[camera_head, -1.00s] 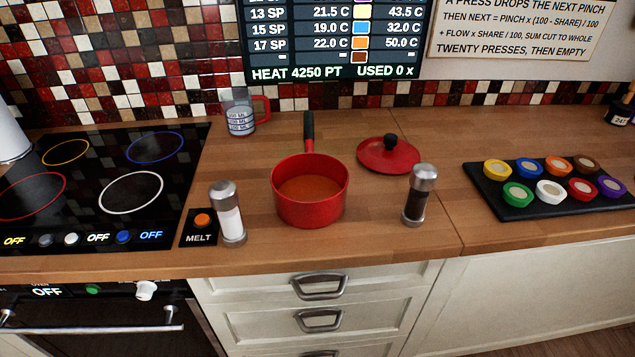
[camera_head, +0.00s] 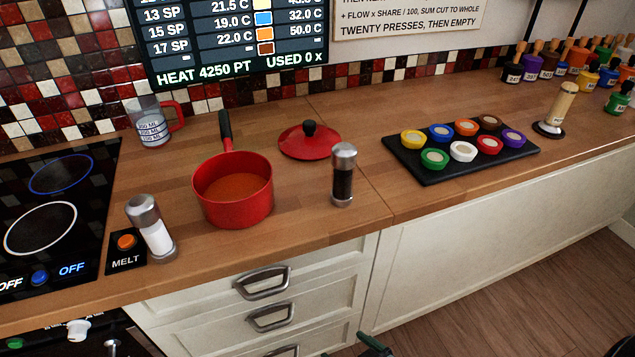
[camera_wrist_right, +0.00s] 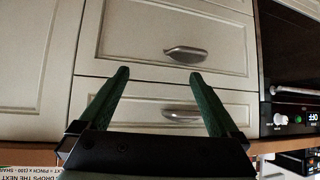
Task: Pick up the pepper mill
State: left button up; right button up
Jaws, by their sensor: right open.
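The pepper mill (camera_head: 343,178) stands upright on the wooden counter, with a steel top and a dark body in a clear lower part. It is right of the red saucepan (camera_head: 233,200) and in front of the red lid (camera_head: 309,140). My right gripper (camera_wrist_right: 158,75) shows in the right wrist view with two green fingers spread apart and nothing between them. It faces the cream drawer fronts. A dark and green part of it also peeks in at the bottom of the head view, well below the mill. My left gripper is not in view.
A salt mill (camera_head: 151,230) with white contents stands left of the pan, beside the MELT button (camera_head: 126,243). A black tray (camera_head: 432,174) of coloured pots lies to the right of the pepper mill. The counter directly in front of the pepper mill is clear.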

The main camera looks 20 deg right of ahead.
jog(key=w+d+r+t+h+b, duration=0.2)
jog(key=w+r+t+b, duration=0.1)
jog(key=w+r, duration=0.45)
jog(key=m+t+h+b, duration=0.3)
jog(key=m+t+h, duration=0.1)
jog(key=t, duration=0.1)
send_near(345, 190)
jog(key=p+x, duration=0.1)
jog(key=x, duration=0.5)
jog(key=shift+w+r, duration=0.1)
jog(key=shift+w, duration=0.3)
jog(key=shift+x, duration=0.75)
jog(key=shift+p+x, duration=0.55)
jog(key=shift+x, duration=1.85)
jog(key=shift+f, duration=0.25)
grip_shut()
